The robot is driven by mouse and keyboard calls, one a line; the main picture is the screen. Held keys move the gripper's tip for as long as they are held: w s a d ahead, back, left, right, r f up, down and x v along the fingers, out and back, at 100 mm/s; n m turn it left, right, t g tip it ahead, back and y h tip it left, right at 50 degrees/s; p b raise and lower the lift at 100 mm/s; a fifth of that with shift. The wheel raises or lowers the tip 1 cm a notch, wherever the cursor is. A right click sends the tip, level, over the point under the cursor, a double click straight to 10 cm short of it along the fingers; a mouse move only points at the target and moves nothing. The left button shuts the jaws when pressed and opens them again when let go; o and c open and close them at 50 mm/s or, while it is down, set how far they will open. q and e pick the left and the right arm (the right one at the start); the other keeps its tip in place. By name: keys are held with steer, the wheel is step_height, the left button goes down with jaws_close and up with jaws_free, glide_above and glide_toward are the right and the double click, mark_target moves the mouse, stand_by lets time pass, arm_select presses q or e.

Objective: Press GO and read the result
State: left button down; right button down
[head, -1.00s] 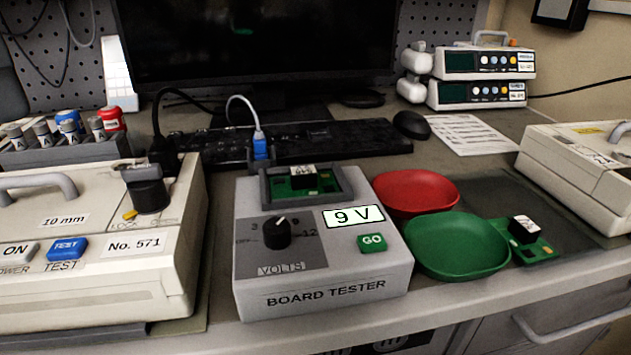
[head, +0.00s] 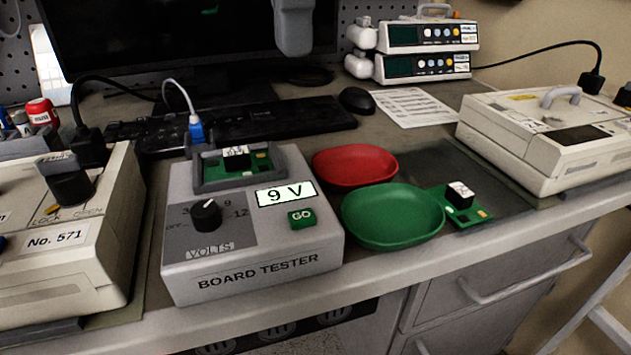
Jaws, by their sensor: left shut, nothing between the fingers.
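The grey board tester (head: 255,268) stands near the bench's front edge. Its display (head: 286,193) reads "9 V". The green GO button (head: 302,219) is below the display, with nothing touching it. The black volts knob (head: 206,215) has its white mark up and to the right. A green circuit board (head: 262,162) with a black, white-labelled block sits in the tester's dark cradle. My left gripper (head: 293,48) hangs at the top edge in front of the monitor, shut and empty, above and behind the tester. Only its lower end shows. My right gripper is out of view.
A red dish (head: 354,165) and a green dish (head: 393,216) lie right of the tester, both empty. Another board (head: 474,208) lies beside the green dish. Cream pump units stand at left (head: 70,245) and right (head: 545,140). A blue-plugged cable (head: 197,130) rises behind the cradle.

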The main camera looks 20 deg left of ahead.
mark_target(302, 216)
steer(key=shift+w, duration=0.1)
